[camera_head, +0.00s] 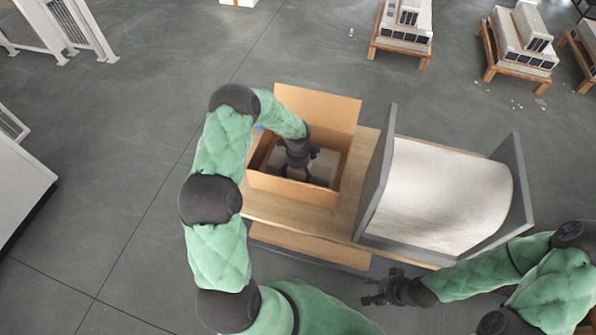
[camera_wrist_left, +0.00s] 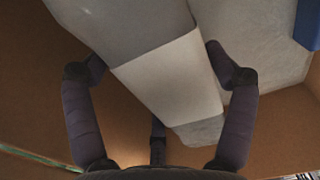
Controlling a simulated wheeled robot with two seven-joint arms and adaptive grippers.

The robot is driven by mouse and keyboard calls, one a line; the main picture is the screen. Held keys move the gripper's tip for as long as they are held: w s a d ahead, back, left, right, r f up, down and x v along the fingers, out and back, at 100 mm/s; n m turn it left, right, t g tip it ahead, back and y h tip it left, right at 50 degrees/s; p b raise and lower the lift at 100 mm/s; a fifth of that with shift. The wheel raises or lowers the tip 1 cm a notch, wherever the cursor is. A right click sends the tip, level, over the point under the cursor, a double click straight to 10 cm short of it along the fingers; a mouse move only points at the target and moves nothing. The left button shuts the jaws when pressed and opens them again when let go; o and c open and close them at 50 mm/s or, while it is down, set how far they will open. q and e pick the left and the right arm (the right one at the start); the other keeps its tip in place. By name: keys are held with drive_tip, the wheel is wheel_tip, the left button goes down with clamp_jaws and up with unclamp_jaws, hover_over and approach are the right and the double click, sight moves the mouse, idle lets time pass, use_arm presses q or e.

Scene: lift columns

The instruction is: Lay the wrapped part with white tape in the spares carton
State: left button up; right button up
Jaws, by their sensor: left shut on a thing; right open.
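The spares carton (camera_head: 292,188) is an open brown box with raised flaps on the wooden table. My left gripper (camera_head: 297,168) reaches down inside it. In the left wrist view my left gripper (camera_wrist_left: 160,85) has its fingers on either side of a grey wrapped part (camera_wrist_left: 120,30) and is shut on it. A white tape band (camera_wrist_left: 170,78) runs across the part. The head view mostly hides the part behind the gripper, and I cannot tell whether it touches the carton floor. My right gripper (camera_head: 376,291) is open and empty by the table's front edge.
A pale wrapped item (camera_wrist_left: 262,45) and a blue thing (camera_wrist_left: 308,28) lie beside the held part. A cradle with grey side panels (camera_head: 376,170) and a white sheet (camera_head: 440,195) stands right of the carton. Loaded pallets (camera_head: 400,45) are far off.

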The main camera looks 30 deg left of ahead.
use_arm(q)
drive_tip(key=shift+f, duration=0.45)
drive_tip(key=o, duration=1.5)
drive_tip(key=shift+r, duration=0.1)
drive_tip(key=shift+r, duration=0.3)
wheel_tip(320, 180, up, 12)
drive_tip(key=p, duration=0.3)
drive_tip(key=shift+r+p, duration=0.25)
drive_tip(key=shift+p, duration=0.1)
